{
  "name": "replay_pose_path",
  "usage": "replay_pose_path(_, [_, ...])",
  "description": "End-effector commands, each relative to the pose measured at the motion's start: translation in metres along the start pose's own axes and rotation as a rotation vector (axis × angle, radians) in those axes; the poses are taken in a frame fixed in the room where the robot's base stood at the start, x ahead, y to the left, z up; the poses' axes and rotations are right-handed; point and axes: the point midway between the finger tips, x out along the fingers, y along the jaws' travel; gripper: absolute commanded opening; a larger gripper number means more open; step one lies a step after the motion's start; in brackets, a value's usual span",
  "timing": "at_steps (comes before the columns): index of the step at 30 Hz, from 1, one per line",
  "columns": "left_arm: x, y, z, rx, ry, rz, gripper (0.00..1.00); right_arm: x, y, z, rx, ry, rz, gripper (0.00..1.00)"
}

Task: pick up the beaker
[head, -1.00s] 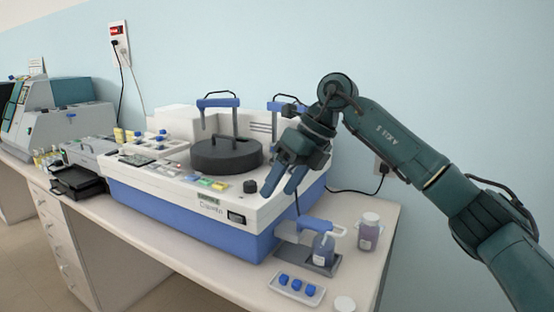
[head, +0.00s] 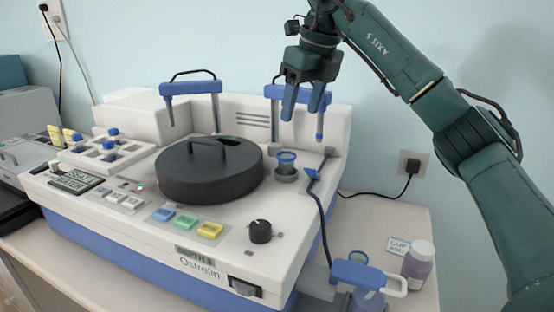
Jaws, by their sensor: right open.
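A small clear container with a blue rim (head: 286,166), which looks like a beaker, stands upright on the white top of the staining machine, right of the black round lid. My right gripper (head: 302,110) is open and empty, pointing down in front of the machine's right blue arm in the picture. It appears above the container and apart from it. My left gripper is not in view.
The machine's black lid (head: 210,178) has a raised handle. A dark cable runs down the machine's right side.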

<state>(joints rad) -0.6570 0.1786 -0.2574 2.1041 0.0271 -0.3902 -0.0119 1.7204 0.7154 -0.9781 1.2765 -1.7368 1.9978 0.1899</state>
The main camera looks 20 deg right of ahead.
Motion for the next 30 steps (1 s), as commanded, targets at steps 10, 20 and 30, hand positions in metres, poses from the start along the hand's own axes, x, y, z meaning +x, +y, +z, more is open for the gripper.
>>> replay_pose_path(10, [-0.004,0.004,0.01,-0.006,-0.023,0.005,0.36,0.063,0.001,-0.001,-0.001,0.005,0.001,0.6])
replay_pose_path(20, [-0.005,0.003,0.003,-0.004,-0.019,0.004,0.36,0.093,0.006,0.001,-0.002,0.006,0.001,0.6])
replay_pose_path(30, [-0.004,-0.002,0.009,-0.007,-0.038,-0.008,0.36,0.124,0.008,0.001,-0.001,0.0,0.001,0.6])
